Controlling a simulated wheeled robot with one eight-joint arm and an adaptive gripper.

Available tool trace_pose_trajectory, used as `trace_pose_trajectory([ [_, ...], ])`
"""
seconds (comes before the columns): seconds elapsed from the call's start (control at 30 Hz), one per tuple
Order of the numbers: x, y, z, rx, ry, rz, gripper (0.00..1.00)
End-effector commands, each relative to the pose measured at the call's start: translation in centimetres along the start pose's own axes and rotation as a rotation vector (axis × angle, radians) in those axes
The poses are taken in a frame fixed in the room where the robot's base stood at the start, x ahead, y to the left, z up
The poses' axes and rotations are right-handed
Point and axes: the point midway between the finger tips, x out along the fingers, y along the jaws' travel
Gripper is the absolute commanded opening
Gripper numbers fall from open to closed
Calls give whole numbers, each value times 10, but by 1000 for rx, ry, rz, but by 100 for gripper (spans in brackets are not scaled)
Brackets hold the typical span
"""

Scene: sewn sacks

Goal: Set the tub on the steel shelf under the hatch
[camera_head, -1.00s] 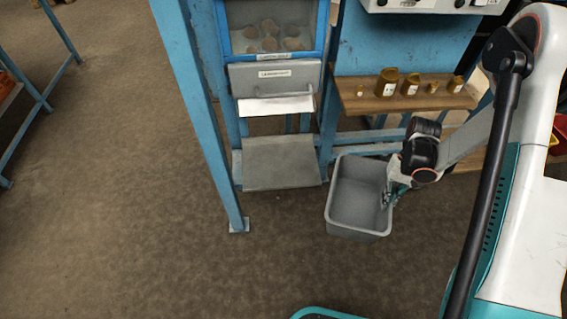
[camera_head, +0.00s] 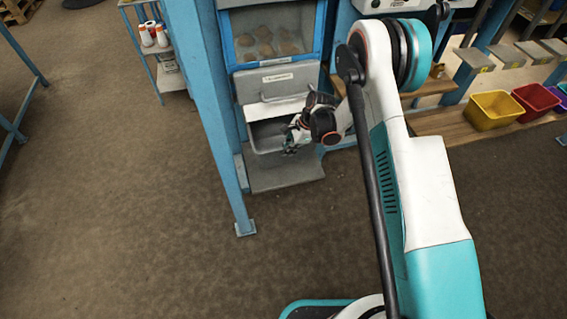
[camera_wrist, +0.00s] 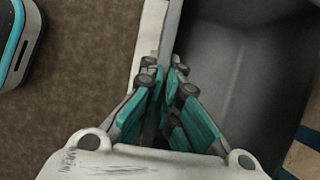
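The grey tub (camera_head: 262,140) is upright below the grey labelled hatch (camera_head: 276,83), over the back part of the steel shelf (camera_head: 284,178). I cannot tell whether its bottom touches the shelf. The front of the shelf shows bare. My gripper (camera_head: 290,146) is at the tub's right front, shut on its rim. In the wrist view, the teal fingers (camera_wrist: 163,100) pinch the pale rim, with the tub's dark, empty-looking inside (camera_wrist: 240,65) to the right. My wrist and arm hide the tub's right side.
A blue post (camera_head: 222,130) stands just left of the shelf. A wooden shelf (camera_head: 450,122) runs to the right, with a yellow bin (camera_head: 493,109) and a red bin (camera_head: 536,98). A rack with white bottles (camera_head: 155,35) is at the back left. The floor in front is clear.

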Motion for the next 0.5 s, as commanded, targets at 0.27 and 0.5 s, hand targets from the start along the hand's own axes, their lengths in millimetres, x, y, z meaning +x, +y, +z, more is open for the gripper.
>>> trace_pose_trajectory([
  [0.27, 41, 3, -16, 8, 1, -3, 0],
  [0.5, 64, 6, -26, 7, 1, -2, 0],
])
